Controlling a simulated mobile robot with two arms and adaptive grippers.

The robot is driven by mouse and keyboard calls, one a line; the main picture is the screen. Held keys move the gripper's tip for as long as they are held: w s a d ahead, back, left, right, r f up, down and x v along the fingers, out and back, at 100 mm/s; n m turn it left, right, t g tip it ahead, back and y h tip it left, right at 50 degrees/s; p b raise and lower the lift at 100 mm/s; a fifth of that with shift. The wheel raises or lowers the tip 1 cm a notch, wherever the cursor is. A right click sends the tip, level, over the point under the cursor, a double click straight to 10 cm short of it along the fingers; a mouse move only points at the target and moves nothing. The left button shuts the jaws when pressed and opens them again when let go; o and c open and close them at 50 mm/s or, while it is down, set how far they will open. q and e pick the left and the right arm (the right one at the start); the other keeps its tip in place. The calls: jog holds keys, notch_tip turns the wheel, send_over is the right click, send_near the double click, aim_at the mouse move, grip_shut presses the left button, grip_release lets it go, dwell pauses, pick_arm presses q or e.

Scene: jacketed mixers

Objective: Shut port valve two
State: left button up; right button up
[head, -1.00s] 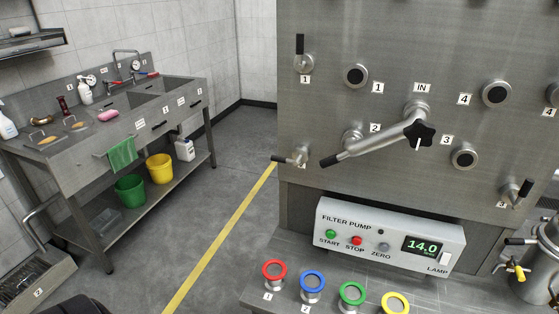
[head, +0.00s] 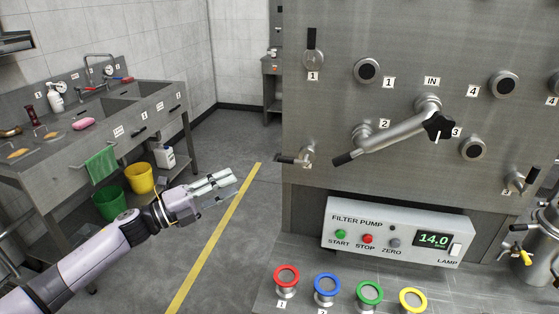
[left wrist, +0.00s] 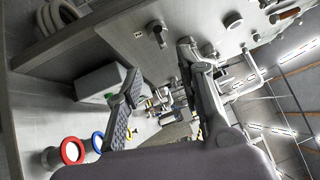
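In the head view, a small valve (head: 307,156) sits at the lower left of the steel panel, left of port label 2. Its dark-tipped handle points left, roughly level; its own number cannot be read. My left gripper (head: 230,180) is left of this handle and a little lower, apart from it, pointing right. The left wrist view shows its two fingers (left wrist: 160,62) spread with nothing between them. Valve 1 (head: 313,58) above has its handle pointing up. My right gripper is not in view.
A bent pipe (head: 395,133) with a dark handle and black knob runs from IN to port 2. The filter pump box (head: 392,232) and several coloured rings stand below. A sink bench (head: 110,135) is at the left; open floor lies between.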

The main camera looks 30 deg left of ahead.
aim_at(281, 161)
pick_arm(q)
jog(key=p+x, duration=0.5)
jog(key=x, duration=1.1)
jog(key=shift+w+r, duration=0.1)
jog(key=shift+w+d, duration=0.4)
jog(key=shift+w, duration=0.1)
jog(key=shift+c, duration=0.4)
grip_shut()
